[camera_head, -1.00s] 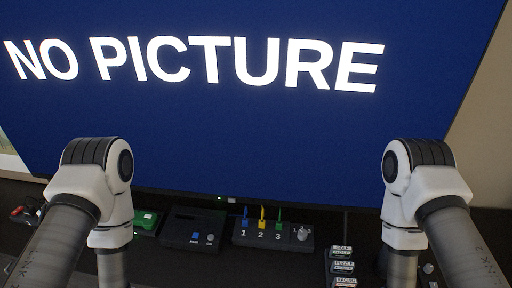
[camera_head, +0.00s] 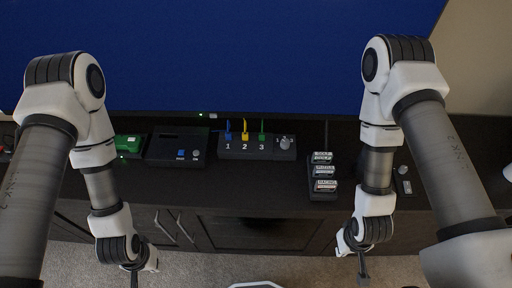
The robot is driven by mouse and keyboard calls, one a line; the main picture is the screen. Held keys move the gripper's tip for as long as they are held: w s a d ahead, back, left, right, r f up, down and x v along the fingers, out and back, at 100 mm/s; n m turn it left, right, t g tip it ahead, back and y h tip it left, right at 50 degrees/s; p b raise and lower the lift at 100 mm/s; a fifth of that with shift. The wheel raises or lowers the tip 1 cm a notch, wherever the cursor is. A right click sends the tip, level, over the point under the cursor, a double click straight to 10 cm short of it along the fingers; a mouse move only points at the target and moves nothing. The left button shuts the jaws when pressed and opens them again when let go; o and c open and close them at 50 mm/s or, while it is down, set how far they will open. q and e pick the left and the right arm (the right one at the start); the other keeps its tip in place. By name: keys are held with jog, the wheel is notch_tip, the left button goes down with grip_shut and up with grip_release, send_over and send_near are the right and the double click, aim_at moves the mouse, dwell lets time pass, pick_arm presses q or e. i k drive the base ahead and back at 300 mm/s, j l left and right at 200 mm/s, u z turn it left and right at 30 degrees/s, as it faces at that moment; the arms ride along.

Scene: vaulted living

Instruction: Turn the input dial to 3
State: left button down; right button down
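The black input box (camera_head: 230,154) lies on the dark cabinet top below the screen. It has ports numbered 1, 2 and 3 with a blue plug (camera_head: 228,134), a yellow plug (camera_head: 245,134) and a green plug (camera_head: 262,134). A grey input dial (camera_head: 286,143) is at its right end; its exact setting is too small to read. My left gripper (camera_head: 134,280) and my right gripper (camera_head: 363,278) hang in front of the cabinet, low in the picture and away from the dial. Their fingers are cut off or too small to judge.
A black console (camera_head: 165,150) with a blue button and a green box (camera_head: 128,145) stand left of the input box. A rack of labelled cartridges (camera_head: 322,190) stands to the right, near the front edge. A small dark device (camera_head: 403,180) lies beyond my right arm. The blue screen (camera_head: 220,60) rises behind.

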aim_at(285, 144)
jog(key=i+l+z, duration=0.2)
jog(key=l, duration=0.2)
jog(key=l+z, duration=0.25)
jog(key=l, duration=0.2)
jog(key=i+l+z, duration=0.2)
jog(key=l, duration=0.15)
